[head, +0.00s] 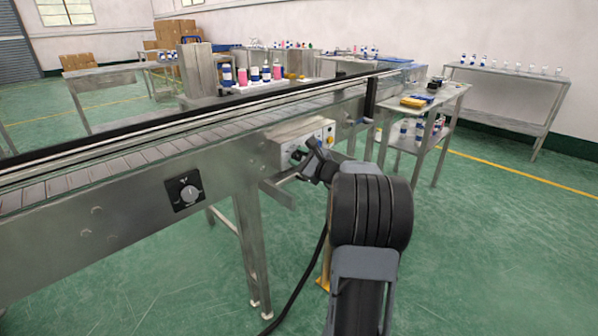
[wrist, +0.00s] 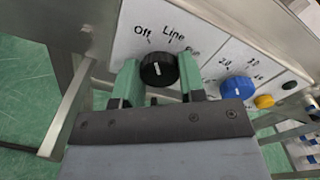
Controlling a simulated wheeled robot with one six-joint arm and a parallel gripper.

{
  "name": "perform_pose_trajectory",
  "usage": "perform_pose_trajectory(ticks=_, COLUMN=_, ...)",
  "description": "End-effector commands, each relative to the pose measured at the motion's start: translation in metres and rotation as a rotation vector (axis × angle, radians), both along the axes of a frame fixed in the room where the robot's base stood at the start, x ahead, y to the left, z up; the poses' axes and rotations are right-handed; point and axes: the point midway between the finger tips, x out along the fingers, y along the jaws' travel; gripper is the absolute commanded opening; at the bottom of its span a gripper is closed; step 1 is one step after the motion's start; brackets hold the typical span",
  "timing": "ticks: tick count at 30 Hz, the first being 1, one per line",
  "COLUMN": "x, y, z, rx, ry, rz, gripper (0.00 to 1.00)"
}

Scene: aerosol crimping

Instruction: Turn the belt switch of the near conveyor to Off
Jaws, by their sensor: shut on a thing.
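The near conveyor (head: 130,160) runs along the left and middle of the head view. A light control box (head: 295,140) is fixed to its side, and my gripper (head: 300,160) is at its front face. In the wrist view the panel (wrist: 222,52) carries a round black belt switch (wrist: 158,70) with a short white mark and the labels Off, Line and a partly hidden third one. The white mark points up the panel, roughly towards Off or Line; I cannot tell which. The green fingers of my gripper (wrist: 159,82) are shut on the switch from both sides.
A blue knob (wrist: 237,88) and a yellow button (wrist: 264,102) sit right of the switch. A separate black dial (head: 185,190) is on the conveyor's side. A side table (head: 440,97) with items stands beyond the box. The green floor at right is open.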

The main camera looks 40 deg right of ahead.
Motion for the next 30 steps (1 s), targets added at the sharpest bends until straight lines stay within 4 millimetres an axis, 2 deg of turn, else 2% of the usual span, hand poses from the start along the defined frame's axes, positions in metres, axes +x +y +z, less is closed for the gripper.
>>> perform_pose_trajectory(ticks=1, x=-0.0001, y=0.0002, z=-0.0064, rx=-0.035, ry=-0.008, rz=0.0, gripper=0.14)
perform_pose_trajectory(ticks=12, x=0.0, y=0.0, z=-0.0033, rx=-0.226, ry=-0.039, rz=0.0, gripper=0.14)
perform_pose_trajectory(ticks=30, x=0.0, y=0.0001, z=0.0, rx=-0.282, ry=-0.049, rz=0.001, gripper=0.14)
